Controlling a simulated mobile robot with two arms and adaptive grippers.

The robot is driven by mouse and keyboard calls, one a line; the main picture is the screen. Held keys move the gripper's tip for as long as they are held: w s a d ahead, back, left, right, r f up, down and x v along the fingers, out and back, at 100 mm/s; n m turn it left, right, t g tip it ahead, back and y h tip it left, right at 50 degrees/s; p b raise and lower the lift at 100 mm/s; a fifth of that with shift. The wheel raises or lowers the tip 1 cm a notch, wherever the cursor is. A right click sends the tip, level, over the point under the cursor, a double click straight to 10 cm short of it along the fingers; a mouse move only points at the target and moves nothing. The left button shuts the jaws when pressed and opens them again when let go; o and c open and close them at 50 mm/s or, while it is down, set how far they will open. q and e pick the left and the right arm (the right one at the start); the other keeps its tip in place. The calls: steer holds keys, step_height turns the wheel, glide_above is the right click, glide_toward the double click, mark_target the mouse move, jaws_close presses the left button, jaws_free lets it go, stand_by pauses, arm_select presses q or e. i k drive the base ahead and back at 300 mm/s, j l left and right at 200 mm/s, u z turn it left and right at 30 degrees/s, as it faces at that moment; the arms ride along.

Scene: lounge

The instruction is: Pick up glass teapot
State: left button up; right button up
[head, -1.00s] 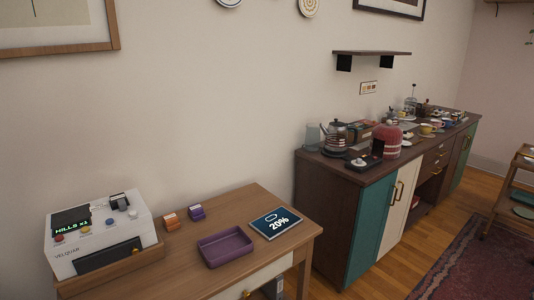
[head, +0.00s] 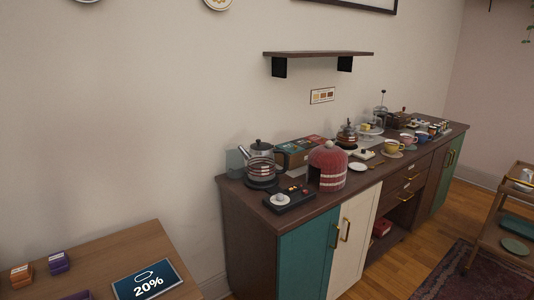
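The glass teapot (head: 262,169) stands upright near the left end of the dark wooden sideboard (head: 252,221) in the head view. It has a dark lid, a spout pointing up to the left and a dark handle on its right. It appears to sit on a dark round base. Neither of my grippers shows in the view.
A red knitted cosy (head: 328,167) stands close to the teapot's right, and a black tray (head: 290,199) lies in front. A wooden desk with a tablet (head: 146,283) is at lower left. A wall shelf (head: 318,54) hangs above.

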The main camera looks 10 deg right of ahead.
mark_target(346, 139)
steer(key=i+l, duration=0.15)
steer(key=l, duration=0.2)
steer(key=i+l, duration=0.15)
steer(key=l, duration=0.25)
steer(key=i+l, duration=0.15)
steer(key=l, duration=0.2)
steer(key=i+l, duration=0.15)
steer(key=l, duration=0.25)
steer(key=i+l, duration=0.15)
steer(key=l, duration=0.2)
steer(key=i+l, duration=0.15)
steer(key=l, duration=0.25)
steer(key=z, duration=0.05)
